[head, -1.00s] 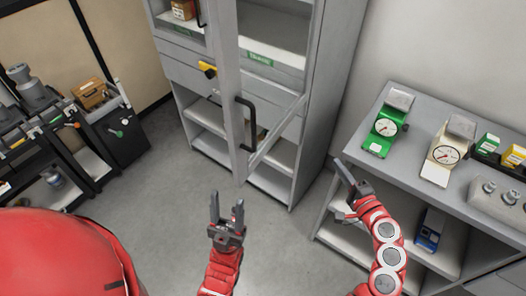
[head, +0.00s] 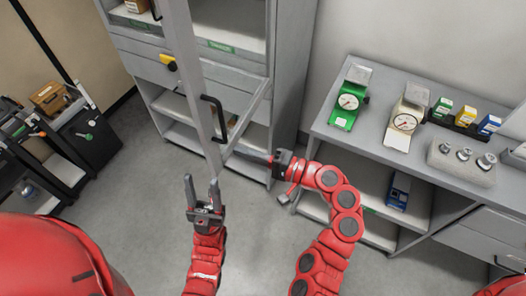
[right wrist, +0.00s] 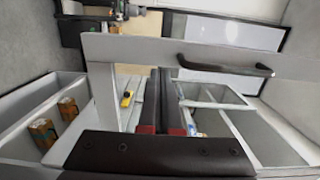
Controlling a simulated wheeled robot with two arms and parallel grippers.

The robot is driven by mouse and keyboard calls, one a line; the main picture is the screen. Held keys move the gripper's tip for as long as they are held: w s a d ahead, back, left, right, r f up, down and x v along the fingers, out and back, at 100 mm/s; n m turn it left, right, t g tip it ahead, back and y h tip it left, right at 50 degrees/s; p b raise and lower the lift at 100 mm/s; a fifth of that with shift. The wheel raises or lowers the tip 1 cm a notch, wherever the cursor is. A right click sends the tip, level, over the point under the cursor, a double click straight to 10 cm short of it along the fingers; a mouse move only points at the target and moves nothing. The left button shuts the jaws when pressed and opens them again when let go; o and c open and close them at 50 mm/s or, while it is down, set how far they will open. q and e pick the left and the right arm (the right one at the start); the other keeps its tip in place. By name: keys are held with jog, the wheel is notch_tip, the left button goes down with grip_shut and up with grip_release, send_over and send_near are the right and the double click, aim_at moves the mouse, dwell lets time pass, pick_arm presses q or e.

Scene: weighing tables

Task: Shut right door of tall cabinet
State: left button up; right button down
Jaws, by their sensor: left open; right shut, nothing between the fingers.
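The tall cabinet (head: 288,75) stands at the back centre in the head view. Its right door (head: 195,80) is open and swung out toward me, with a black bar handle (head: 213,118). The door and handle (right wrist: 228,66) also cross the right wrist view. My right gripper (head: 245,154) is shut and empty, at the door's lower part on its right side. I cannot tell whether it touches the door. In the right wrist view its fingers (right wrist: 162,105) point toward the door. My left gripper (head: 202,184) is open and empty, its fingers upright just below the door's lower corner.
A grey side table (head: 350,160) on the right holds a green scale (head: 347,103), a cream scale (head: 404,122), small boxes and weights (head: 465,154). Dark racks (head: 75,150) stand on the left. Grey floor (head: 125,215) is clear between.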

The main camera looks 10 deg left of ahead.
aim_at(216, 144)
jog(key=shift+p+x, duration=1.1)
jog(key=shift+x, duration=1.35)
jog(key=shift+a+f, duration=0.1)
